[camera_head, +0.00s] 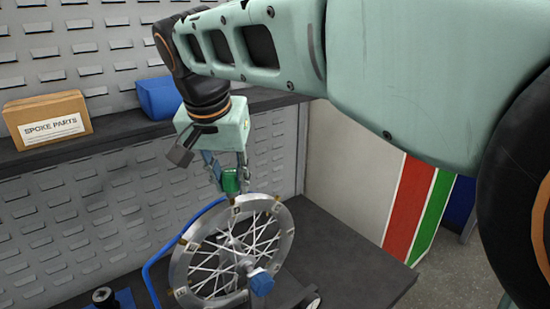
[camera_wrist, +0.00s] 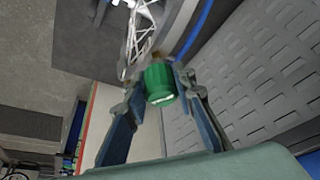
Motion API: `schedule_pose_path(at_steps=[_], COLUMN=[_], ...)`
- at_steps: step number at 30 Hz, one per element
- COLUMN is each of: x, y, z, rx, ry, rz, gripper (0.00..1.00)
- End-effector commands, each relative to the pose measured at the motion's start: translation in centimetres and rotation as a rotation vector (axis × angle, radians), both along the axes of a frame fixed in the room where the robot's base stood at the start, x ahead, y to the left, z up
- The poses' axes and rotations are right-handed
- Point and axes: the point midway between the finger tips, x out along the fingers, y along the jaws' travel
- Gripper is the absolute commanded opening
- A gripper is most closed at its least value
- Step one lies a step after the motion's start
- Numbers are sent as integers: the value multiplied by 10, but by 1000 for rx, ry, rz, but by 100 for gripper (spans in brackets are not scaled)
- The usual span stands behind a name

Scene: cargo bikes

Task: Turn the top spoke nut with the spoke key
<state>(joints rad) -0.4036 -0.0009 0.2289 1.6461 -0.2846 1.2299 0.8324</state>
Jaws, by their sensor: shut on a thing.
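My gripper (camera_head: 229,182) is shut on the green spoke key (camera_head: 231,181), just above the top of the wheel (camera_head: 180,269). In the wrist view the key (camera_wrist: 160,84) sits between the two fingers, with the wheel rim (camera_wrist: 150,38) just beyond it. A small brass-coloured piece, seemingly the top spoke nut (camera_wrist: 157,57), shows at the key's far end. Its fit with the key is partly hidden, so I cannot tell whether they are engaged. The wheel stands upright, with white spokes and a blue piece (camera_head: 261,282) at its hub.
The wheel is on a dark bench (camera_head: 345,262) with a blue curved tube (camera_head: 152,270) beside it. A shelf behind holds a "SPOKE PARTS" box (camera_head: 47,119) and a blue bin (camera_head: 159,97). A slotted grey panel (camera_head: 95,205) stands close behind the wheel. The bench's right side is clear.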

Motion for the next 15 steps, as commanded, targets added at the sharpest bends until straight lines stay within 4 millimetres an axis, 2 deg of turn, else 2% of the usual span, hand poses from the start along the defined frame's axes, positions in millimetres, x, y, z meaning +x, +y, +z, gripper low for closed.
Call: schedule_pose_path(at_steps=[1,6,15], x=[-2,-2,-2], y=[-1,0,0], z=[5,6,7], rx=[6,6,7], ry=[-13,-13,-13], rz=[41,176,286], gripper=[0,0,0])
